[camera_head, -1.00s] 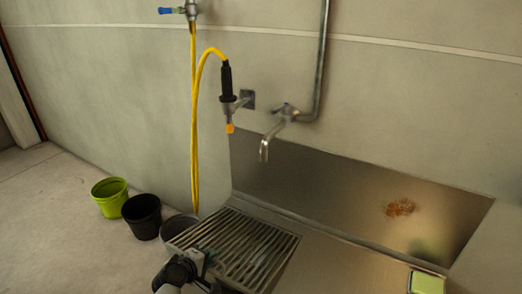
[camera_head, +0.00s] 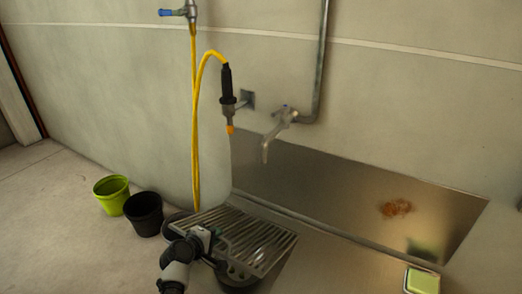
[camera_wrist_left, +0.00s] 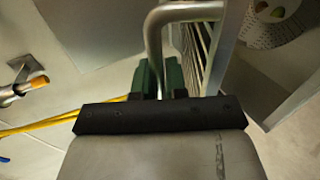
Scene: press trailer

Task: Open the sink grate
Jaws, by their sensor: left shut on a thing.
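The sink grate (camera_head: 245,235) is a metal frame with parallel bars at the left end of the steel sink. It is tilted up, and part of the sink opening shows under its front edge. My left gripper (camera_head: 208,242) is at the grate's left front side. In the left wrist view, its green fingers (camera_wrist_left: 160,78) are shut around a bent metal bar (camera_wrist_left: 153,35) on the grate (camera_wrist_left: 197,45). A perforated strainer (camera_wrist_left: 275,22) shows inside the sink beyond the grate. My right gripper is not in view.
A faucet (camera_head: 278,130) and a yellow hose (camera_head: 195,130) with an orange-tipped nozzle (camera_head: 229,115) hang on the wall above. A green bucket (camera_head: 112,195) and a black bucket (camera_head: 144,214) stand left on the floor. A green-yellow sponge (camera_head: 423,281) lies right.

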